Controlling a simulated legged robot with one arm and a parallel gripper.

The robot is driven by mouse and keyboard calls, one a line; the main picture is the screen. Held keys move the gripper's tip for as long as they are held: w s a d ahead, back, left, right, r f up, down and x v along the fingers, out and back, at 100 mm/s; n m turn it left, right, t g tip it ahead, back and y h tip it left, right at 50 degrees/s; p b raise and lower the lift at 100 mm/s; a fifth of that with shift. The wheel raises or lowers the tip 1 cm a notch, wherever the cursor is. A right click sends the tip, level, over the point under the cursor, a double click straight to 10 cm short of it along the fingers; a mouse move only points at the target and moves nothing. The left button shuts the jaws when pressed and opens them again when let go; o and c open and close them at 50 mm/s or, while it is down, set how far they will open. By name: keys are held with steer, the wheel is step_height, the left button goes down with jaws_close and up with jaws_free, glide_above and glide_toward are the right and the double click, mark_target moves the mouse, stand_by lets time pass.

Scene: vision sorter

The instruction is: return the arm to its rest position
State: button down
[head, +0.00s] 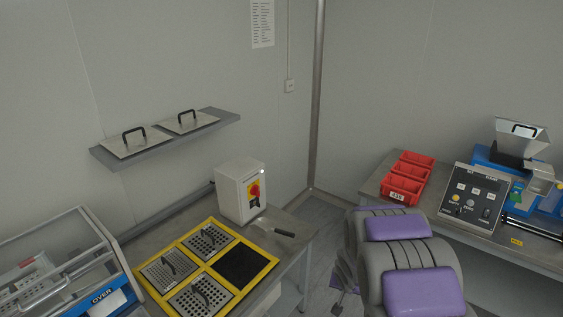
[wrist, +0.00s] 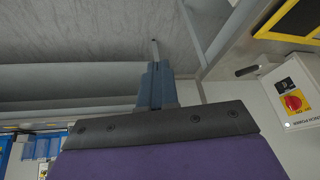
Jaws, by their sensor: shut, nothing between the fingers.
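My arm, with grey links and purple pads, is folded at the lower right of the head view. My gripper (head: 341,292) is small there, a dark shape over the floor just left of the arm. In the wrist view my gripper (wrist: 155,68) points away from the camera, beyond a purple pad with a dark edge. Its fingers are together and hold nothing.
A bench at left carries a yellow-framed panel (head: 178,244) with perforated plates, and a white switch box (head: 233,195). A right bench holds red bins (head: 403,188) and a control box (head: 468,201). A shelf (head: 222,118) is on the wall. Floor shows between the benches.

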steer(key=s+d+r+g+h, duration=0.1)
steer(key=s+d+r+g, duration=0.15)
steer(key=s+r, duration=1.35)
steer(key=s+a+r+n+g+y, duration=0.1)
steer(key=s+a+r+g, duration=0.1)
steer(key=s, duration=1)
steer(key=s+a+r+n+g+y, duration=0.1)
steer(key=s+a+r, duration=0.3)
steer(key=s, duration=0.7)
steer(key=shift+s+a+r+n+g, duration=0.3)
steer(key=shift+s+a+n+g, duration=0.05)
steer(key=shift+a+n+g, duration=0.45)
steer(key=shift+a, duration=0.15)
